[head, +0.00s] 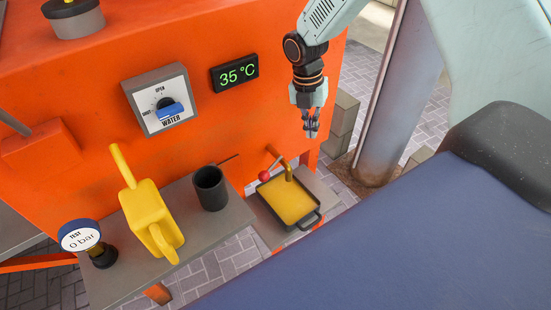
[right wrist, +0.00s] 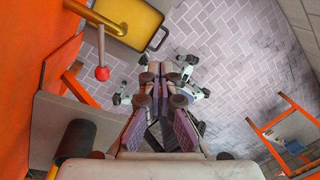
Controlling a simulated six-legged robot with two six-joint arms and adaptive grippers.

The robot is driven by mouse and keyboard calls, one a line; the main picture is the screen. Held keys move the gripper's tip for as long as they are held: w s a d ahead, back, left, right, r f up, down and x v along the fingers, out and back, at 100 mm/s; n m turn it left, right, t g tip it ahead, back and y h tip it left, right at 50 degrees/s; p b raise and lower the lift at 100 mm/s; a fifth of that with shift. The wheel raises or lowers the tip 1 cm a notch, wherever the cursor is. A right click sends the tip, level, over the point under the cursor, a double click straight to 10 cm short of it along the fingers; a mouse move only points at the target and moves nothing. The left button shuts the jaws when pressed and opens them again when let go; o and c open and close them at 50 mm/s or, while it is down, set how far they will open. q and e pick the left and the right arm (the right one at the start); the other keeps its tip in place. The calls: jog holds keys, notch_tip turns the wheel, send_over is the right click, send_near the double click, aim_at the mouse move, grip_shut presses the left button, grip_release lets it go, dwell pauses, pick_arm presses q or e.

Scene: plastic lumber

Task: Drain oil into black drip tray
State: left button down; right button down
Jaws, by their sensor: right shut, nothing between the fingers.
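The black drip tray (head: 271,212) sits low beside the orange machine, with yellow-amber oil (head: 292,203) covering its bottom. It also shows at the top of the right wrist view (right wrist: 124,44). A yellow spout pipe (head: 286,170) bends down over the tray. A lever with a red ball end (head: 264,175) stands beside the pipe; the ball is clear in the right wrist view (right wrist: 102,73). I cannot tell whether oil is flowing. My right gripper (head: 311,132) is shut and empty, in the air above and right of the tray, apart from the lever. My left gripper is out of view.
A grey shelf (head: 110,284) holds a yellow jug (head: 146,212), a black cup (head: 210,188) and a gauge reading 0 bar (head: 79,236). A water knob (head: 170,110) and a 35 °C display (head: 235,74) are on the machine. A grey post (head: 394,95) stands at right.

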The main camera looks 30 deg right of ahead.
jog(key=s+d+n, duration=0.1)
jog(key=s+n, duration=0.1)
jog(key=n+t+y+b, duration=0.2)
jog(key=n+t+y, duration=0.15)
jog(key=n, duration=1.05)
send_near(272, 166)
jog(key=s+f, duration=0.3)
jog(key=s, duration=0.3)
jog(key=w+a+f+p, duration=0.3)
jog(key=w+p, duration=0.1)
jog(key=p, duration=0.1)
jog(key=shift+w+t+h, duration=0.3)
jog(key=shift+t+h, duration=0.05)
jog(key=shift+h, duration=0.1)
jog(key=shift+w+a+f, duration=0.1)
jog(key=shift+w, duration=0.05)
